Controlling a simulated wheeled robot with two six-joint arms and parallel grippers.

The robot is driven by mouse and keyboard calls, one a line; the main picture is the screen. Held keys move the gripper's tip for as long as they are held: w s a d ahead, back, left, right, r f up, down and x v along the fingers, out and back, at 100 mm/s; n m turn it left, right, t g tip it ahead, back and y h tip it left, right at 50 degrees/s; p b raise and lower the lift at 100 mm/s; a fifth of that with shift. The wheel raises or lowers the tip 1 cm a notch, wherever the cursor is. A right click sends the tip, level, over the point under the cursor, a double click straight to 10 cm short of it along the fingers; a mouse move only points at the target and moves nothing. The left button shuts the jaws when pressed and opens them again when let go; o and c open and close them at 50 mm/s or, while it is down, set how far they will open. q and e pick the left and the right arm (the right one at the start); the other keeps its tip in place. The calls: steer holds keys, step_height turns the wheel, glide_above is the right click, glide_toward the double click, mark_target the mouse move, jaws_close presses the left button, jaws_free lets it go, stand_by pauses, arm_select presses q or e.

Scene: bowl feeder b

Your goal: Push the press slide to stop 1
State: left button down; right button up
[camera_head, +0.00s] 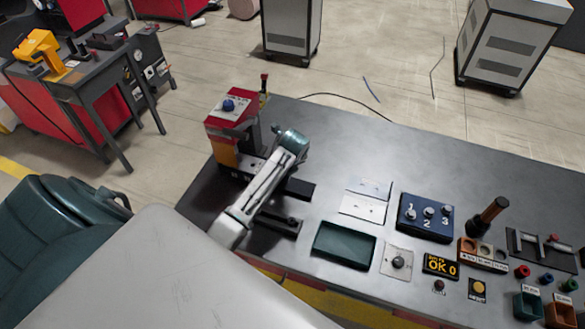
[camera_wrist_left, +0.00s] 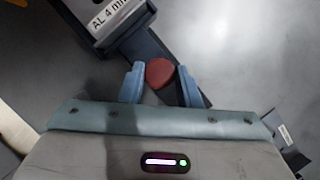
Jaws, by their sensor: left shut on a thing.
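The press (camera_head: 232,122), red with a blue knob on top, stands at the left end of the bench. My left gripper (camera_head: 291,143) is beside it, to its right, with my arm crossing in front of the press base. In the left wrist view a red knob (camera_wrist_left: 160,72) sits between the two blue fingers of my left gripper (camera_wrist_left: 160,84), which is shut on it. A dark rail (camera_wrist_left: 148,45) runs beneath the knob. The knob and any stop marks are hidden in the head view. My right gripper is not in view.
A block labelled "AL 4 mm" (camera_wrist_left: 112,18) lies close beyond the fingers. Dark bars (camera_head: 298,188) lie right of my arm. A green tray (camera_head: 344,244), a blue panel numbered 1 to 3 (camera_head: 425,218) and an "OK 0" display (camera_head: 440,266) stand farther right. The bench's back middle is clear.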

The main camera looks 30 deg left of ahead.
arm_select(q)
steer(key=shift+s+a, duration=0.1)
steer(key=shift+a, duration=0.55)
steer(key=c, duration=1.1)
jaws_free()
steer(key=shift+d+r, duration=0.1)
steer(key=shift+d, duration=0.05)
steer(key=shift+c, duration=0.2)
steer(key=shift+o, duration=0.3)
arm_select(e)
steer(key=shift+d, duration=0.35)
arm_select(q)
steer(key=b+v, duration=0.3)
steer(key=v, duration=0.7)
steer(key=shift+s+r, duration=0.15)
steer(key=shift+r, duration=0.15)
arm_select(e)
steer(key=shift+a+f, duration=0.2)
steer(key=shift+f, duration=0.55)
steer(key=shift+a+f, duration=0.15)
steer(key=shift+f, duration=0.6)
arm_select(q)
steer(key=shift+d, duration=0.1)
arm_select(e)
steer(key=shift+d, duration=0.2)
